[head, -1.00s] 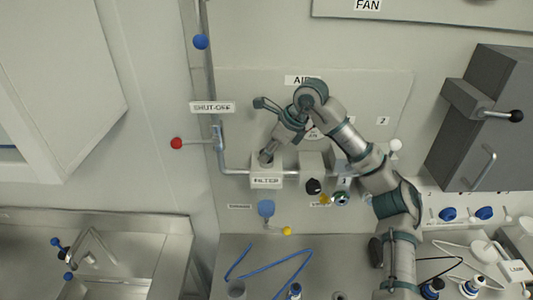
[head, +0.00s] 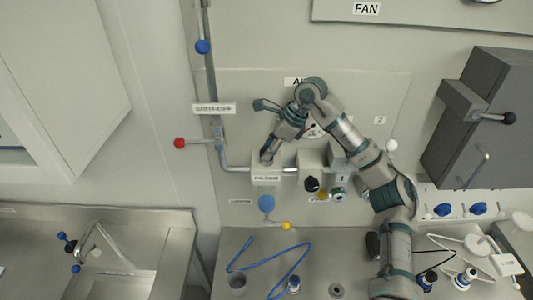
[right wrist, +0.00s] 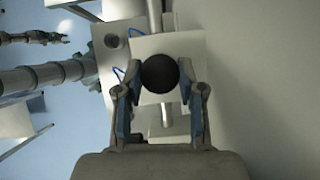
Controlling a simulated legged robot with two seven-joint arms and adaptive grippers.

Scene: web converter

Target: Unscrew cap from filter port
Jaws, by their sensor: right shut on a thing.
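The filter box (head: 266,180), a white box with a label on its front, sits on the pipe along the wall in the head view. My right gripper (head: 268,157) reaches down onto its top, and the cap is hidden there. In the right wrist view, the cap (right wrist: 159,74) is a dark round disc over the pale square top of the filter box (right wrist: 190,46). My right gripper (right wrist: 159,84) has one finger on each side of the cap and is shut on it. How far the cap is unscrewed cannot be told. My left gripper cannot be made out.
A shut-off lever with a red knob (head: 179,143) is left of the filter box. A regulator with a black knob (head: 311,184) stands to its right. Below are a blue round part (head: 266,203) and a yellow knob (head: 286,225). A blue hose (head: 270,256) lies on the counter.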

